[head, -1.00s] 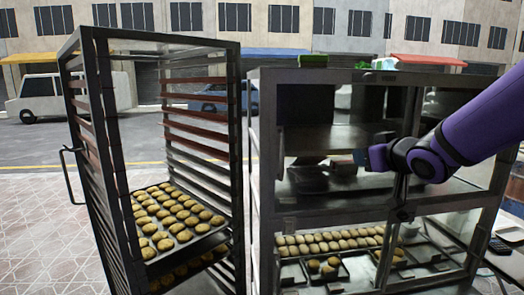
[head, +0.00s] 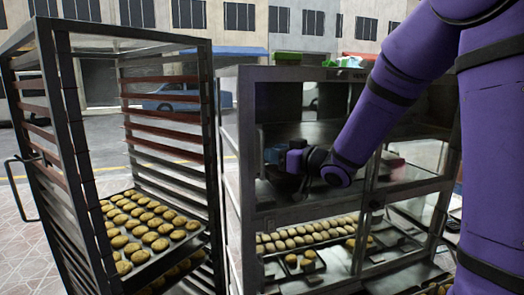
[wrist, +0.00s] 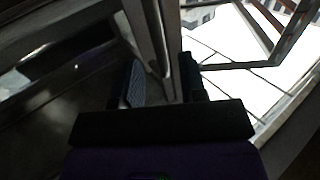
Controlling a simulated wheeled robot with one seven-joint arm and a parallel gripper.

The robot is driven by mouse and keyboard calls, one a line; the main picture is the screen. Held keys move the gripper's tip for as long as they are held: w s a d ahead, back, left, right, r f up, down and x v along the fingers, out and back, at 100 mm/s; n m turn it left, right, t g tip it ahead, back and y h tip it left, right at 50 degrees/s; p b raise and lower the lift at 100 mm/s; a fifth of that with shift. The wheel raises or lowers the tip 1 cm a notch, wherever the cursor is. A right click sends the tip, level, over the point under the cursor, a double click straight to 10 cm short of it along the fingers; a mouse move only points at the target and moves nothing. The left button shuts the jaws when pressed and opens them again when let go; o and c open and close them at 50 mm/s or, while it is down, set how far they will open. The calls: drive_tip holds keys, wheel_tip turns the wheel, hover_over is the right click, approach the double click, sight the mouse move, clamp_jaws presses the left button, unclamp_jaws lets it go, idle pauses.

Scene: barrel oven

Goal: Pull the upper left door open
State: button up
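The dark metal cabinet (head: 245,108) stands right of centre in the head view. Its upper left bay, where the upper left door belongs, is largely covered by my purple arm, and I cannot tell how far that door is open. My gripper (head: 273,157) is in front of or inside this bay, towards its left side. In the wrist view my gripper (wrist: 162,85) has its two fingers apart, with a grey upright bar (wrist: 158,45) showing between or just beyond them. I cannot tell whether the fingers touch the bar, or whether it belongs to the door.
A tall rack (head: 72,135) with a tray of round baked goods (head: 150,225) stands close to the cabinet's left, with a narrow gap between. Trays of buns (head: 305,235) lie in the cabinet's lower bay. Green items (head: 288,57) sit on its top. Paved floor is left of the rack.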

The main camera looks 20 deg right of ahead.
sight(263, 174)
drive_tip(key=shift+x, duration=2.45)
clamp_jaws()
